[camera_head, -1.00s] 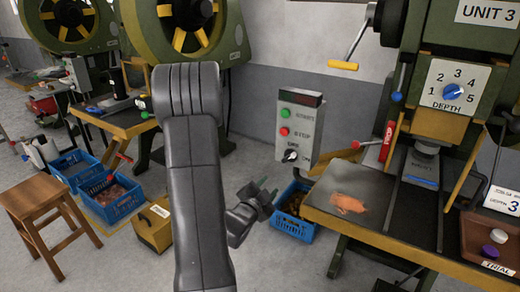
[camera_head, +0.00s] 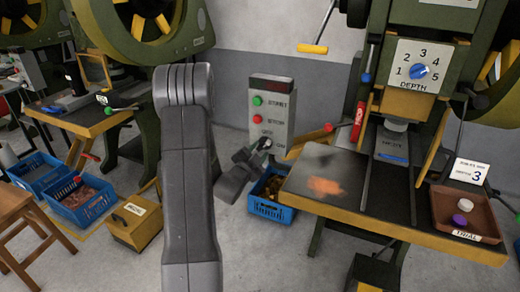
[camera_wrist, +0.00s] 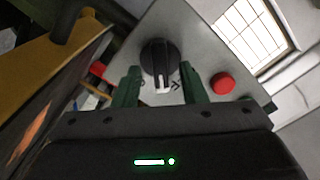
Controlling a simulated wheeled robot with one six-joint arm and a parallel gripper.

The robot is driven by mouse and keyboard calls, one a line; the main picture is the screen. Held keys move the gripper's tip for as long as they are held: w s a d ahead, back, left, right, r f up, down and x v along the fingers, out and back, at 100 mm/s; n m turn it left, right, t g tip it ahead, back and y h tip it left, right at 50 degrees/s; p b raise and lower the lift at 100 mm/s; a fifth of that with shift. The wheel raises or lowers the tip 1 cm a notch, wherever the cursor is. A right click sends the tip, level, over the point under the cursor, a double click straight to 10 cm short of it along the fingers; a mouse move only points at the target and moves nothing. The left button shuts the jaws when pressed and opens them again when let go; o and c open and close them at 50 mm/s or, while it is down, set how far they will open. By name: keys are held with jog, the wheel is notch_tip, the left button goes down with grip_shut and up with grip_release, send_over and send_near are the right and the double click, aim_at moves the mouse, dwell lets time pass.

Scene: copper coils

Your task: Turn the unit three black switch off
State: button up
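The black switch (camera_wrist: 158,57) is a round black knob with a white pointer mark on a grey control box (camera_wrist: 190,35). In the wrist view its white mark points down the picture, toward my gripper's palm. My gripper (camera_wrist: 161,73) is open, with its two green fingers on either side of the knob's lower part, a visible gap on each side. Whether the fingertips reach around the knob in depth is unclear. In the head view my gripper (camera_head: 258,150) is at the lower part of the control box (camera_head: 272,98) and largely hides the switch.
The red button (camera_wrist: 223,83) is close beside my right-hand finger; it also shows in the head view (camera_head: 255,121), under a green button (camera_head: 257,100). A press table (camera_head: 330,203) stands to the right. A blue crate (camera_head: 266,207) is on the floor below.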

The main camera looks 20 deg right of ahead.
jog(key=shift+x, duration=0.8)
grip_shut()
jog(key=shift+f+n+b, duration=0.15)
jog(key=shift+n+b, duration=0.25)
jog(key=n+b, duration=0.2)
jog(key=shift+n, duration=0.4)
jog(key=n+b, duration=0.1)
jog(key=n, duration=0.4)
jog(key=shift+n, duration=0.3)
